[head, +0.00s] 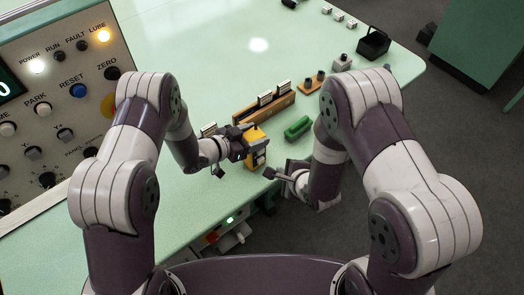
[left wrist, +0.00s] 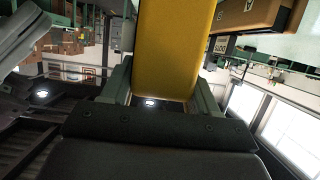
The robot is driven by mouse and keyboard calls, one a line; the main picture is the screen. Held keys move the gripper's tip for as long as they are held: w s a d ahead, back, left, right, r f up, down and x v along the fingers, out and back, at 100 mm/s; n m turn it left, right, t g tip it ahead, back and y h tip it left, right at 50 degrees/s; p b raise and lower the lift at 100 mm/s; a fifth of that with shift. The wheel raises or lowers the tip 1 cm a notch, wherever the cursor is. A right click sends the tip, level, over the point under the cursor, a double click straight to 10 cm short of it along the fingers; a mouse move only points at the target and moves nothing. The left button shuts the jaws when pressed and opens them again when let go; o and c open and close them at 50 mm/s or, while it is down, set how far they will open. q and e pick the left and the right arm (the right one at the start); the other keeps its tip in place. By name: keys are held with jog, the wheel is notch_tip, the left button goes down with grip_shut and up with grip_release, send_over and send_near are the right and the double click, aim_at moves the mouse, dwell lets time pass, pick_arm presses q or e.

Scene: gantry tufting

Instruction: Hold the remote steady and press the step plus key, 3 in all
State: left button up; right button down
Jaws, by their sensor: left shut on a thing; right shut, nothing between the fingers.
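A yellow remote (head: 255,140) with a dark top part and pale keys on its near face stands above the near edge of the green table. My left gripper (head: 241,146) is shut on the remote from the left. In the left wrist view the yellow body of the remote (left wrist: 172,50) runs between the two fingers (left wrist: 160,95). My right gripper (head: 272,173) is shut and empty, just below and right of the remote, apart from it as far as I can tell. The step plus key is too small to make out.
A black basket (head: 374,43) is at the far right. A control panel (head: 50,100) with lamps and knobs fills the left. The table's middle (head: 200,60) is clear.

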pick_arm(q)
jog(key=o, duration=1.4)
jog(key=shift+c, duration=0.2)
